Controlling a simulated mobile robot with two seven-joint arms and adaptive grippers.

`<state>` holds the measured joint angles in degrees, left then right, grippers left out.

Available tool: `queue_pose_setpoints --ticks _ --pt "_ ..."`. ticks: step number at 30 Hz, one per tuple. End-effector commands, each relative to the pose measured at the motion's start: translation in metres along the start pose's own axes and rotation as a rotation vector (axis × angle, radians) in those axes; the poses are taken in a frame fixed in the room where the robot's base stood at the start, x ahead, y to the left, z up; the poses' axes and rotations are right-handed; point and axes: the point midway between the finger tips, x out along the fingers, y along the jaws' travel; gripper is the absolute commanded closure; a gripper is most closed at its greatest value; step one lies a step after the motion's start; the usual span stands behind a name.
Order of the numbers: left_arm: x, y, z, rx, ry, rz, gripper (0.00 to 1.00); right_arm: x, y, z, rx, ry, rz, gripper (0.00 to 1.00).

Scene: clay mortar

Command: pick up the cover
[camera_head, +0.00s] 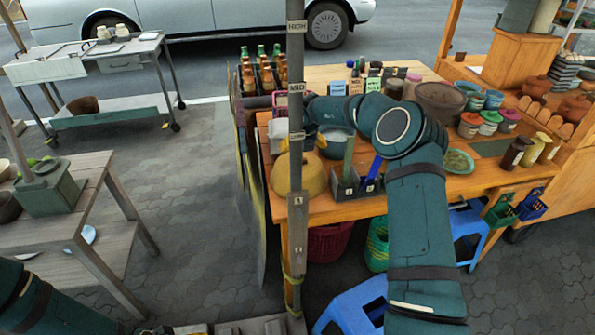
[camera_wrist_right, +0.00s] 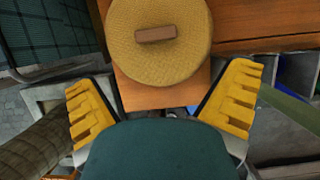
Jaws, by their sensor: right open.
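The cover (camera_wrist_right: 158,62) is a round, woven, tan-yellow lid with a brown bar handle (camera_wrist_right: 155,34) on top. It shows in the right wrist view at the upper middle, on an orange wooden surface. In the head view a yellow dome that looks like the same cover (camera_head: 311,178) sits at the table's left front corner, partly behind a grey post. My right gripper (camera_wrist_right: 160,100) is open and empty, its yellow-padded fingers spread to either side below the cover, apart from it. In the head view my right arm reaches over the table; its gripper is not clear there. My left gripper is out of view.
The grey post (camera_head: 297,150) stands upright before the cover. A dark caddy (camera_head: 345,187) with green and blue handles is just right of it. Bottles (camera_head: 262,72), jars and pots (camera_head: 470,122) crowd the wooden table. Blue stools (camera_head: 352,308) stand below.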

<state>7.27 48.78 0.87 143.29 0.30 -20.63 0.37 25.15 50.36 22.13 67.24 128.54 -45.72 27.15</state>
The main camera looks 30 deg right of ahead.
Motion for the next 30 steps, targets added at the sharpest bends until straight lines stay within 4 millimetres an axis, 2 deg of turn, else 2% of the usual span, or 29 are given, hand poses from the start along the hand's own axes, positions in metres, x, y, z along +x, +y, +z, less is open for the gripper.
queue_pose_setpoints --ticks 1,3,13,21,25,30 --pt "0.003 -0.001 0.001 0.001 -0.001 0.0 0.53 0.012 0.001 -0.001 -0.001 0.002 0.001 0.0" --pt "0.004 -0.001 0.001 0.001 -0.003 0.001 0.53 0.024 0.002 -0.001 -0.002 0.001 0.001 0.0" --pt "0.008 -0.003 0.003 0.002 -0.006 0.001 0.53 0.05 0.002 0.001 -0.003 0.0 0.0 0.0" --pt "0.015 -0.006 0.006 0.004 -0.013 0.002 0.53 0.087 0.005 0.004 -0.002 0.001 0.0 0.0" --pt "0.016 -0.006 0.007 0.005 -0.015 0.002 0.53 0.094 0.004 0.004 -0.002 0.0 0.001 0.0" --pt "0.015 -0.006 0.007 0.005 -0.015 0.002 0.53 0.094 0.004 0.004 -0.003 0.0 0.0 0.0"
